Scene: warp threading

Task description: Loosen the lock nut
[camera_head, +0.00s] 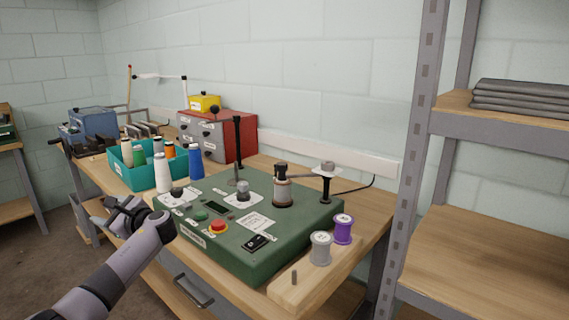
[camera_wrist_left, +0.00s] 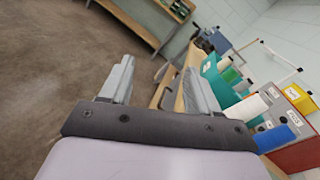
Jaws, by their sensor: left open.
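A green machine box (camera_head: 250,225) stands on the wooden bench. On its top are a silver knob (camera_head: 243,190), a dark knob (camera_head: 177,192), a red button (camera_head: 218,226), a metal cylinder with a dark top (camera_head: 283,188) and a post with a pale disc (camera_head: 327,172). I cannot tell which of these parts is the lock nut. My left gripper (camera_head: 98,212) is open and empty, out past the bench's front edge, left of the box and apart from it. Its open fingers also show in the left wrist view (camera_wrist_left: 157,78). My right gripper is not in view.
A teal bin (camera_head: 128,175) of thread spools stands behind the box's left end. White (camera_head: 162,172) and blue (camera_head: 196,162) spools stand beside it. Grey (camera_head: 320,248) and purple (camera_head: 343,229) spools stand at the right. A metal shelf post (camera_head: 410,170) rises further right.

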